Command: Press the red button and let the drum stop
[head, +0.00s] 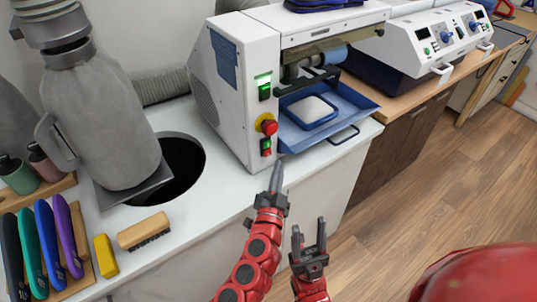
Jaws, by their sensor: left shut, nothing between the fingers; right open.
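The white machine (232,90) stands on the counter. A red mushroom button (269,127) on a yellow collar is on its front panel. Below it is a small switch (266,147) with green and red parts. My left gripper (277,166) is shut and empty, its fingertips just below and right of the switch; I cannot tell if they touch the panel. My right gripper (309,229) is open and empty, lower and to the right, in front of the counter. A roller, perhaps the drum (322,60), shows partly in the machine's opening; I cannot tell whether it turns.
A blue tray (350,118) juts from the machine beside the panel. A lit green switch (265,87) is above the red button. Left are a round hole (185,160), a brush (144,232) and a rack of coloured insoles (80,277). Open floor (450,180) lies right.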

